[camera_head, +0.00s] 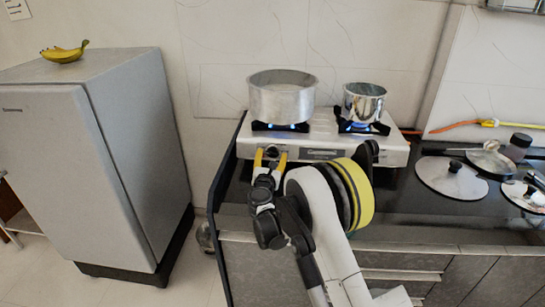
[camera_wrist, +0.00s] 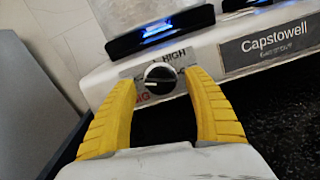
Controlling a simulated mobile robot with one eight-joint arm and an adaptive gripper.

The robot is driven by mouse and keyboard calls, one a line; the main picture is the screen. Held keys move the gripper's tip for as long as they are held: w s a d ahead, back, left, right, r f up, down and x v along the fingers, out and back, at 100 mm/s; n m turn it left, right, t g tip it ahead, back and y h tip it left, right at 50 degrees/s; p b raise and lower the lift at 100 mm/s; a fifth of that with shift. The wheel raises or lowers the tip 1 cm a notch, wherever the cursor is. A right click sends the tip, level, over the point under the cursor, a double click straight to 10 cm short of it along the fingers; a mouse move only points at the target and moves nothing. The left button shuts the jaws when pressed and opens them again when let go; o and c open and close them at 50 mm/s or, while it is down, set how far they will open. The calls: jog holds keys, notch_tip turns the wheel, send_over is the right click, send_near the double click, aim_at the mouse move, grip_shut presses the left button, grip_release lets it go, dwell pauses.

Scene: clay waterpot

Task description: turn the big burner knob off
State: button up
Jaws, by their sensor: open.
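The big burner knob (camera_wrist: 160,77) is round and dark with a light pointer line, on the front panel of the white stove (camera_head: 315,144). Lettering reading HIGH and BIG is beside it in the wrist view. My gripper (camera_wrist: 155,80) has yellow fingers, open, one on each side of the knob; I cannot tell if they touch it. In the head view my gripper (camera_head: 270,152) is at the stove's left front and covers the knob. A blue flame (camera_wrist: 158,31) shows at the burner above the knob. A large pot (camera_head: 282,98) stands on the left burner.
A small steel pot (camera_head: 364,102) stands on the right burner, also lit blue. Pan lids (camera_head: 450,178) lie on the dark counter to the right. A grey fridge (camera_head: 110,150) with bananas (camera_head: 64,52) on top stands at the left. An orange hose (camera_head: 455,126) runs behind the counter.

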jog(key=shift+w+d, duration=0.1)
jog(key=shift+w, duration=1)
jog(key=shift+c, duration=0.5)
jog(key=c, duration=1.1)
